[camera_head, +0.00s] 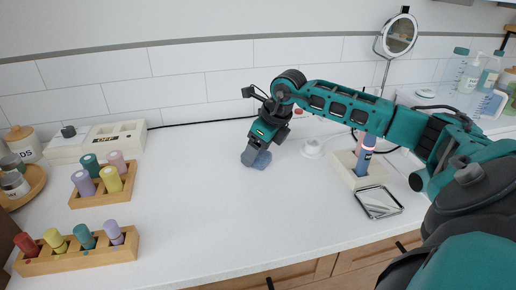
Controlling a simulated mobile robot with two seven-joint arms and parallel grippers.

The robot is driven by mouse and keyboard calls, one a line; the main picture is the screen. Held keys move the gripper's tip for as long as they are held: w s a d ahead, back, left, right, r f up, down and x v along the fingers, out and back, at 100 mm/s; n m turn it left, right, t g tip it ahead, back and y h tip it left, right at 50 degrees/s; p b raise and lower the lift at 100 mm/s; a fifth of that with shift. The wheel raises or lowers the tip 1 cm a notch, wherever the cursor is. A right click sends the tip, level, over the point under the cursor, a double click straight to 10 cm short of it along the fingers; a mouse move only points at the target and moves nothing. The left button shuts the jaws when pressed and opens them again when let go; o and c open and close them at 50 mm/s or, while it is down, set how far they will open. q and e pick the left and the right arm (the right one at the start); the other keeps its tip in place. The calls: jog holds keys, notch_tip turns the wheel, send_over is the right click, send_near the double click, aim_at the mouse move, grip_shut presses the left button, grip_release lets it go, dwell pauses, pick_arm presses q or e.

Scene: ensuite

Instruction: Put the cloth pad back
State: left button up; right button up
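My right gripper (254,152) reaches in from the right and points down over the middle of the white counter. A small blue-grey cloth pad (263,161) is at its fingertips, low over or touching the counter; I cannot tell which. The fingers look shut on the pad and hide part of it. My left gripper is not in view.
Wooden racks with coloured rolls (103,187) (78,250) stand at the left. A white slotted box (115,137) is behind them. At the right are a white holder (345,171), a square metal tray (379,202) and a mirror (399,35). The counter's front middle is clear.

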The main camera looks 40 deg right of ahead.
jog(key=shift+o, duration=0.6)
jog(key=shift+r, duration=0.15)
jog(key=shift+r, duration=0.25)
jog(key=v, duration=1.1)
jog(key=shift+s+r+p, duration=0.2)
jog(key=shift+s+p, duration=0.05)
jog(key=shift+p, duration=0.2)
